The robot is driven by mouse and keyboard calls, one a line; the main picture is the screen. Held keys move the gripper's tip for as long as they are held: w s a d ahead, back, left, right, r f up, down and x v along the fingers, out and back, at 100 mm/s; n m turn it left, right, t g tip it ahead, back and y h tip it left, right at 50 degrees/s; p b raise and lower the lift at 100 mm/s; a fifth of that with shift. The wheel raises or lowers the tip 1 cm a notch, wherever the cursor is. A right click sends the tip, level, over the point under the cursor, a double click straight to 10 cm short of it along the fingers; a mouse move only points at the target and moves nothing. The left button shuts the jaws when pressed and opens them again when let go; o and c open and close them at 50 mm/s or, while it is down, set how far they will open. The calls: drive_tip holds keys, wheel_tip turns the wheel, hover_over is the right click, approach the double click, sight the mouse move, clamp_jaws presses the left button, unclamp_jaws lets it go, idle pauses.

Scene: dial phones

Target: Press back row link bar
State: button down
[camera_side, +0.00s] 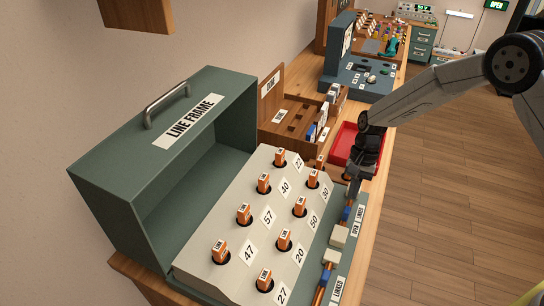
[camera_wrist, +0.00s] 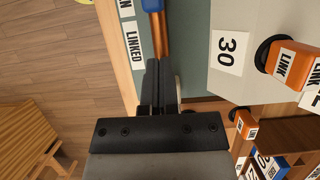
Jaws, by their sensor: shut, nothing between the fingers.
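The line frame (camera_side: 160,140) is a green case with a sloped pale panel carrying two rows of orange link plugs. On the strip along its right edge lie two copper-coloured bars with blue parts. The farther bar (camera_side: 346,213) is partly hidden by my gripper (camera_side: 349,198); the nearer bar (camera_side: 322,289) is clear. No label marks either as the back row's. My gripper is shut and empty, pointing down at the farther bar's end. In the wrist view my fingertips (camera_wrist: 159,62) meet the end of this bar (camera_wrist: 160,35) in the picture; contact cannot be told.
Two pale blocks (camera_side: 338,236) sit on the strip between the bars. Beyond my gripper are a red tray (camera_side: 344,143) and a wooden rack (camera_side: 297,122) with small cards. A label reading 30 (camera_wrist: 229,52) and an orange link plug (camera_wrist: 290,62) lie right of my fingers.

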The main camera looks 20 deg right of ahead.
drive_tip(key=v, duration=1)
drive_tip(key=shift+d, duration=0.2)
drive_tip(key=shift+w+r, duration=0.1)
drive_tip(key=s+d+r+n+t+h, duration=0.1)
drive_tip(key=s+n+t, duration=0.1)
drive_tip(key=s, duration=0.5)
drive_tip(key=s+d+r+n+t+h, duration=0.1)
drive_tip(key=s+d+n+t, duration=0.1)
drive_tip(key=s+n, duration=0.2)
drive_tip(key=s+d+r+n+t+h, duration=0.1)
drive_tip(key=s+d+n, duration=0.1)
drive_tip(key=s, duration=0.7)
drive_tip(key=shift+s+n+t, duration=0.4)
drive_tip(key=shift+n, duration=0.1)
drive_tip(key=shift+r, duration=0.15)
